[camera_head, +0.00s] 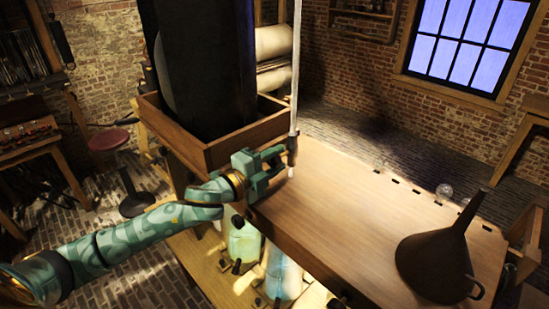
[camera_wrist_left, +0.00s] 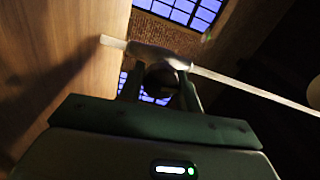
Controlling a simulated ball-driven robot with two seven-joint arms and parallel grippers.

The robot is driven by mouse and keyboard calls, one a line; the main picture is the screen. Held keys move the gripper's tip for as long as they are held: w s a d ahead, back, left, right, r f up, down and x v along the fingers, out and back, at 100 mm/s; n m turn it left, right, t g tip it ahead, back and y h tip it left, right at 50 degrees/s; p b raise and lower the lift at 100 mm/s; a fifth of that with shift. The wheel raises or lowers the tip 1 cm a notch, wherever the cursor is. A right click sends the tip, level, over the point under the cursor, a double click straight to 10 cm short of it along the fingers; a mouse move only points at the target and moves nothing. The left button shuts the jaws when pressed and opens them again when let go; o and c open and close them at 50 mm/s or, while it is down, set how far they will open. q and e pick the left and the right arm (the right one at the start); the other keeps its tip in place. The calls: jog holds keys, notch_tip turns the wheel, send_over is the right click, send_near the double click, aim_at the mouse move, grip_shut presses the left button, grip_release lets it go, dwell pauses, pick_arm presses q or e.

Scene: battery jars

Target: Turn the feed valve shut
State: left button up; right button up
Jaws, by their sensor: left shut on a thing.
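A thin pale feed tube (camera_head: 296,70) hangs down from above, over the near left edge of the wooden table. Near its lower end is a thicker grey valve body (camera_head: 292,142), with a short pale tip below it. My left gripper (camera_head: 276,160) reaches in from the left, its fingers at the valve. In the left wrist view, the valve body (camera_wrist_left: 155,54) lies across the top of the fingers. A dark round valve knob (camera_wrist_left: 161,78) sits between the fingers, and the gripper is shut on it. The fingers partly hide the knob. My right gripper is not in view.
A tall dark column stands in a wooden tray (camera_head: 215,153) behind the gripper. A dark funnel (camera_head: 436,262) stands at the table's right, near small glass bulbs (camera_head: 444,191). Jars with greenish (camera_head: 243,243) and bluish liquid (camera_head: 284,275) stand below the table edge. The table middle is clear.

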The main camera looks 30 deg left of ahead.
pick_arm(q)
jog(key=shift+m, duration=0.6)
jog(key=shift+f, duration=0.1)
jog(key=o, duration=0.9)
jog(key=shift+o, duration=0.2)
jog(key=b+v, duration=0.4)
jog(key=v, duration=1.2)
jog(key=shift+s, duration=0.2)
